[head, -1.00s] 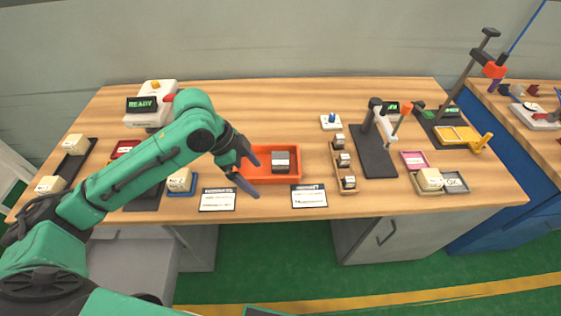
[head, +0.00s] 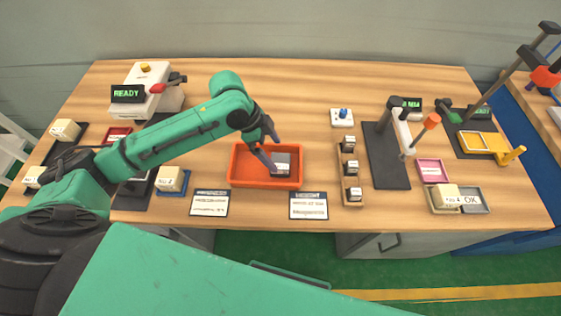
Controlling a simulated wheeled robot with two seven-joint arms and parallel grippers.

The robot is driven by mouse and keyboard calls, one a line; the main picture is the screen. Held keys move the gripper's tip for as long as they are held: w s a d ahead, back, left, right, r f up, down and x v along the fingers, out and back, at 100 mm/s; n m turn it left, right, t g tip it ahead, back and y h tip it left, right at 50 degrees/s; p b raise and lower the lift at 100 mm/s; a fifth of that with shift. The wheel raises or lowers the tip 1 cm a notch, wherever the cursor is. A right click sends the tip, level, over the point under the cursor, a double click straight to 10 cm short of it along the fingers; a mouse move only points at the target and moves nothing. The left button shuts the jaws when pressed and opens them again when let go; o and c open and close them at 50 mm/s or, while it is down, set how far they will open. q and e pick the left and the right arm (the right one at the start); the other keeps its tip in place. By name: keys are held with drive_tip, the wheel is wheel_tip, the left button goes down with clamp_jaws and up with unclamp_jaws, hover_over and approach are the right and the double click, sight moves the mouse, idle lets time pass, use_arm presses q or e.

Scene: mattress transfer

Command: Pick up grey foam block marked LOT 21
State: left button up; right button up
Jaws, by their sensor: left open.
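A grey block with a pale label (head: 284,161) lies in the orange tray (head: 241,180), toward its right side. The label is too small to read, so I cannot tell if it says LOT 21. My left gripper (head: 276,156) is open over the tray, at the left of the block. One finger reaches down in front of the tray's middle and the other is near the back edge. The fingers partly hide the block, and I cannot tell whether they touch it. My right gripper is not in view.
Two cards lie in front of the tray, left (head: 209,203) and right (head: 308,206). A wooden rack (head: 342,178) with small labelled blocks stands to the right, beside a dark stand (head: 388,170). A white machine reading READY (head: 152,98) stands back left. The wood behind the tray is clear.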

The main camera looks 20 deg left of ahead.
sight(279, 161)
use_arm(q)
drive_tip(key=x, duration=0.4)
drive_tip(key=p+x, duration=0.1)
drive_tip(key=shift+w+a+f, duration=0.2)
drive_tip(key=shift+f, duration=0.3)
drive_tip(key=shift+d+f, duration=0.15)
drive_tip(key=shift+f, duration=0.35)
drive_tip(key=c, duration=1.3)
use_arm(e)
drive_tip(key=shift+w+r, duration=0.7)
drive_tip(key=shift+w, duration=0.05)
use_arm(q)
drive_tip(key=shift+r, duration=0.1)
